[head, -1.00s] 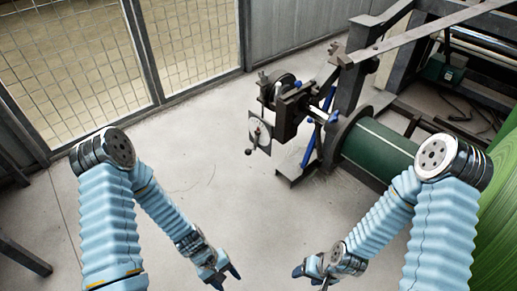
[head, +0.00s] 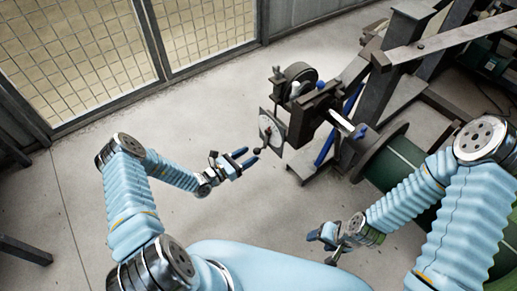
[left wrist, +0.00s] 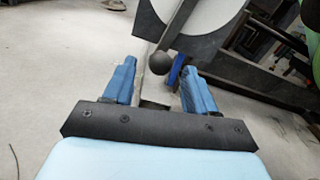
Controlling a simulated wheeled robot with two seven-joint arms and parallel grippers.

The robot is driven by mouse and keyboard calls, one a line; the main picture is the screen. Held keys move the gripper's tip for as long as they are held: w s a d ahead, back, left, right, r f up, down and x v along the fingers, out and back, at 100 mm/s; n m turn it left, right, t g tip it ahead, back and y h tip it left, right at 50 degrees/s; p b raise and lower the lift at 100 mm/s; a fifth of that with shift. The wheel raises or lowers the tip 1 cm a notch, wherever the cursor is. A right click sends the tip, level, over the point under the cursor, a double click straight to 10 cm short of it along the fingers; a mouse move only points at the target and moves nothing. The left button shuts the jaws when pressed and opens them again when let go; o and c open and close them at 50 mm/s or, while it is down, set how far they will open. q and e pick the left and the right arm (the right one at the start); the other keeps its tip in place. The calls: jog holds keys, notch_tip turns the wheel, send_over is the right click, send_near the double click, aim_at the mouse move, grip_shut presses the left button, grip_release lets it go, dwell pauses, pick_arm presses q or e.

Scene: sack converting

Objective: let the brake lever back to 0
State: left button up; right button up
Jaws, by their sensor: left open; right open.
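The brake lever ends in a dark ball knob (head: 257,151), beside a pale dial plate (head: 271,128) on the brake stand. My left gripper (head: 246,157) is open, its blue fingers pointing at the knob. In the left wrist view the knob (left wrist: 160,63) appears between the open fingertips (left wrist: 158,72), with the lever bar running up behind it past the white dial (left wrist: 196,14). The knob seems at or just beyond the tips; contact cannot be told. The dial's marks are too small to read. My right gripper (head: 320,236) is open and empty, low over the floor.
The dark brake stand (head: 310,115) carries a wheel and a blue bar (head: 325,147). A green roll (head: 400,165) lies right of it, near my right arm. A mesh fence (head: 80,50) closes the back left. The floor (head: 180,110) between is clear.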

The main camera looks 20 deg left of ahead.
aim_at(253, 152)
pick_arm(q)
jog(key=x, duration=0.5)
jog(key=shift+w+d, duration=0.1)
jog(key=shift+d, duration=0.05)
grip_shut()
